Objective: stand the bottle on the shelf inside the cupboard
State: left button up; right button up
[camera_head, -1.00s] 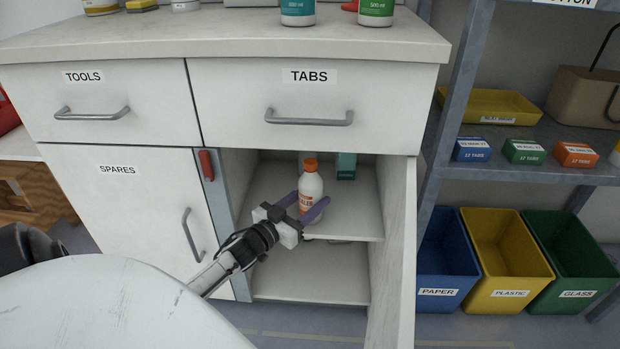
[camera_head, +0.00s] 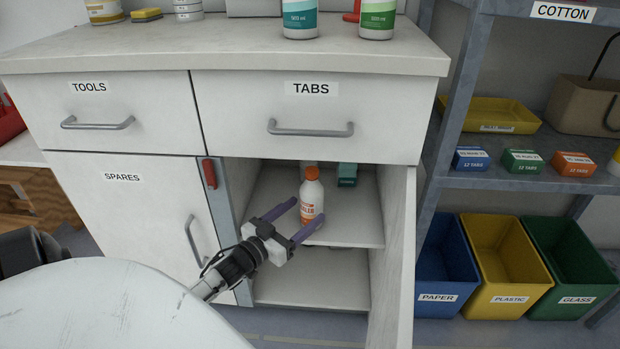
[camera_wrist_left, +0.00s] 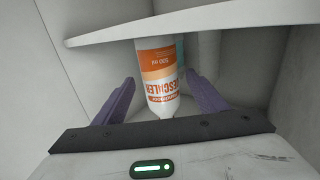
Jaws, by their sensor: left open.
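The white bottle (camera_head: 311,192) with an orange cap and orange label stands upright on the upper shelf (camera_head: 350,228) inside the open cupboard. My left gripper (camera_head: 309,211) is open in front of the bottle. Its purple fingertips reach to either side of the lower part of the bottle, and I see no grip on it. In the left wrist view, the bottle (camera_wrist_left: 160,80) is between and beyond the spread fingers (camera_wrist_left: 162,92), with a gap on each side. The cap is hidden there. My right gripper is not in view.
A teal box (camera_head: 347,175) stands behind and to the right of the bottle on the same shelf. The open cupboard door (camera_head: 395,260) is at the right, and the divider (camera_head: 228,215) at the left. The lower compartment (camera_head: 310,285) looks empty.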

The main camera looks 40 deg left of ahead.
pick_arm(q)
jog(key=s+p, duration=0.2)
jog(key=s, duration=0.6)
jog(key=shift+d, duration=0.25)
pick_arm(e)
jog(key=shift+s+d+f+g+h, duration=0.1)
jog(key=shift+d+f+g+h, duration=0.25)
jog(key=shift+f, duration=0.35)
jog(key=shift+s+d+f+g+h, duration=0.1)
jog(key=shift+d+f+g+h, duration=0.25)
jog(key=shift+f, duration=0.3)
